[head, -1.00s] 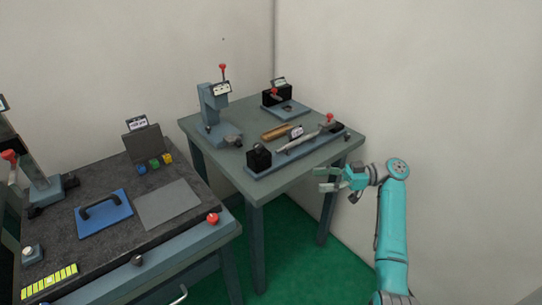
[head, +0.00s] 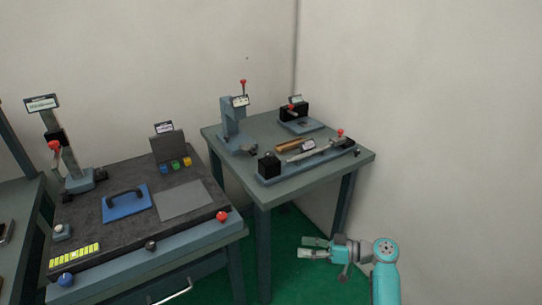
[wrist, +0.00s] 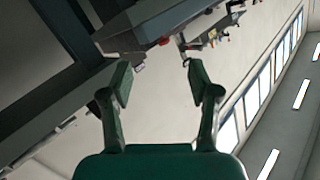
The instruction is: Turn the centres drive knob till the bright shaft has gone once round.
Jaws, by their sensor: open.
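The centres bench (head: 312,163) is a long blue-grey base on the far table, with a black block (head: 269,165) at its left end. A bright shaft (head: 314,152) lies between its ends. A red-tipped part (head: 340,133) stands near the right end, and a small dark knob-like part (head: 357,152) is at the far right; which one is the drive knob I cannot tell. My gripper (head: 304,248) is open and empty, in front of and below the far table, apart from the bench. In the wrist view my gripper's fingers (wrist: 154,80) are spread with nothing between them.
The nearer dark bench (head: 120,240) at left holds a blue plate with a handle (head: 125,203). Green floor (head: 290,240) lies open between.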

